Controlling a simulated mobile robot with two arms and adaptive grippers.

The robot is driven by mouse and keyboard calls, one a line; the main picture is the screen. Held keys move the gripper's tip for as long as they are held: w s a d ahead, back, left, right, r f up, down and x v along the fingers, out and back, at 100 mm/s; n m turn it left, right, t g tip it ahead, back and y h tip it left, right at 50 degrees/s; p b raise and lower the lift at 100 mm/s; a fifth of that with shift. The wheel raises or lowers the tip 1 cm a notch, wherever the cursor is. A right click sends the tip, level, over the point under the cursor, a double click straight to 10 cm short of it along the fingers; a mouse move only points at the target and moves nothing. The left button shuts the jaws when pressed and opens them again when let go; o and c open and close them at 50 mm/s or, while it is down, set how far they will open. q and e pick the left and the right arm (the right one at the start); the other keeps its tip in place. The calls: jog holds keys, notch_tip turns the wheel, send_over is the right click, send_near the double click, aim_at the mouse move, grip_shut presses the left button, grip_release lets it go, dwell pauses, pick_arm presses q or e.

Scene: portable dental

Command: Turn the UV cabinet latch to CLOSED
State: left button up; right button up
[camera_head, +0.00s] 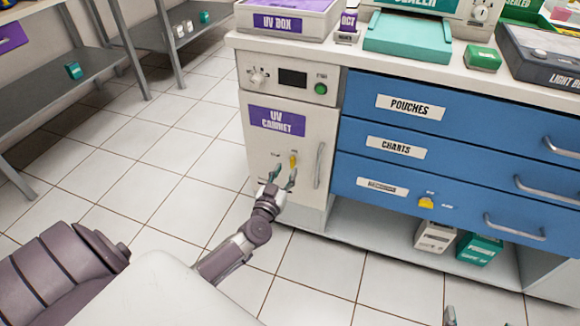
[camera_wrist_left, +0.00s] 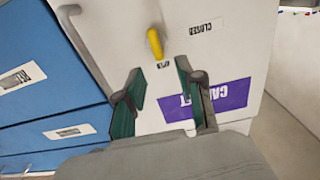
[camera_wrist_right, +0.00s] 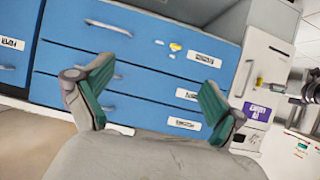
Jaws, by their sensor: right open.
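The UV cabinet (camera_head: 262,140) is a pale unit with a purple label and a vertical handle at the left end of the counter. Its yellow latch (camera_head: 293,160) is on the door's lower part. In the left wrist view the latch (camera_wrist_left: 155,43) points at the OPEN label (camera_wrist_left: 163,65); the CLOSED label (camera_wrist_left: 201,26) is off to one side. My left gripper (camera_head: 283,178) is open just in front of the latch, which shows beyond and between its fingers (camera_wrist_left: 160,95), apparently untouched. My right gripper (camera_wrist_right: 157,92) is open and empty, facing the blue drawers.
Blue drawers (camera_head: 440,160) with metal handles adjoin the cabinet on the right. The cabinet's door handle (camera_head: 319,165) stands just right of the latch. A second yellow knob (camera_head: 426,203) is on the bottom drawer.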

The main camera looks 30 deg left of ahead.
aim_at(291, 161)
pick_arm(q)
jog(key=b+x, duration=0.1)
jog(key=x, duration=0.3)
jog(key=shift+f, duration=0.1)
jog(key=shift+w, duration=0.2)
pick_arm(e)
notch_tip(291, 161, up, 6)
jog(key=w+a+t+y, duration=0.1)
jog(key=w+t, duration=0.1)
jog(key=t, duration=0.2)
jog(key=shift+w+a+f, duration=0.15)
jog(key=shift+w+a, duration=0.15)
jog(key=shift+w, duration=0.1)
pick_arm(q)
grip_shut()
